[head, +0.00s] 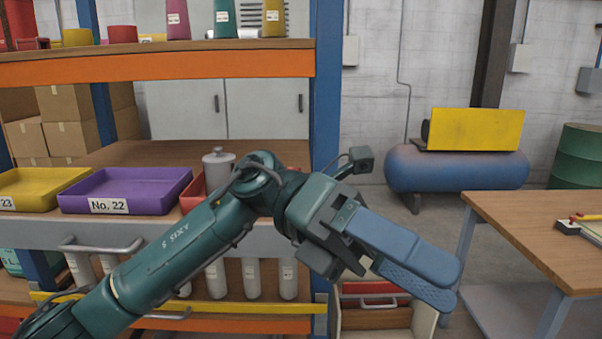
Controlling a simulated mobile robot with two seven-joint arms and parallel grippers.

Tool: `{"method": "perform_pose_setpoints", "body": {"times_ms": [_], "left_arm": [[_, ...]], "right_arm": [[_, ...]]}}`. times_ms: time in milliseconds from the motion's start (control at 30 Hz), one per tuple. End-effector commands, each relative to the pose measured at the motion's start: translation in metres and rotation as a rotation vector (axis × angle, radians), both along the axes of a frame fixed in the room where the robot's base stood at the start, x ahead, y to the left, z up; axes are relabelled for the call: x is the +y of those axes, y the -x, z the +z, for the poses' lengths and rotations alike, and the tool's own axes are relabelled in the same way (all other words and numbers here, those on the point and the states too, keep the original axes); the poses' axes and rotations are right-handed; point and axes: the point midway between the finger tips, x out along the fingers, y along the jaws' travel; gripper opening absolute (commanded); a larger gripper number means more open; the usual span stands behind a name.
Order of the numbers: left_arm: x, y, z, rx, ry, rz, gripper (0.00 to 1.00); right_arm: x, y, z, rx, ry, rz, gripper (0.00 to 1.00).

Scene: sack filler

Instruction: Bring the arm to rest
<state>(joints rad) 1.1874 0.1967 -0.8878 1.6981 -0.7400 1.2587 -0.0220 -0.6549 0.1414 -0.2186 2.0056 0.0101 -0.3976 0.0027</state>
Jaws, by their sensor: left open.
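My left arm reaches in from the lower left, across the front of the shelf rack. Its left gripper (448,285) points to the lower right, with two long blue fingers that have a narrow gap between them. The gripper is open, and I see nothing between the fingers. It hangs in front of the gap between the rack and the wooden table. My right gripper is not in view.
The rack's blue post (325,90) stands behind my arm. A purple tray (125,188) marked No. 22 and a yellow tray (40,186) sit on its shelf. A wooden table (535,225) stands at the right. An open-topped box with red contents (375,318) lies below the gripper.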

Motion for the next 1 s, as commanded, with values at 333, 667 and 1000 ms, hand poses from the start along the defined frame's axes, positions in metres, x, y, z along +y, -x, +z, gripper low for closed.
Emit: {"method": "perform_pose_setpoints", "body": {"times_ms": [333,667,1000], "left_arm": [[0.034,-0.096,-0.027,0.958,0.430,0.376,0.89],[0.125,-0.168,-0.211,1.856,0.583,0.893,0.89],[0.211,-0.079,-0.427,2.578,0.493,1.422,0.89]], "right_arm": [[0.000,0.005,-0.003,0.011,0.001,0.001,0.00],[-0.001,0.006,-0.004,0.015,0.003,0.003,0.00],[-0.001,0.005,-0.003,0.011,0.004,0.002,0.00]]}}
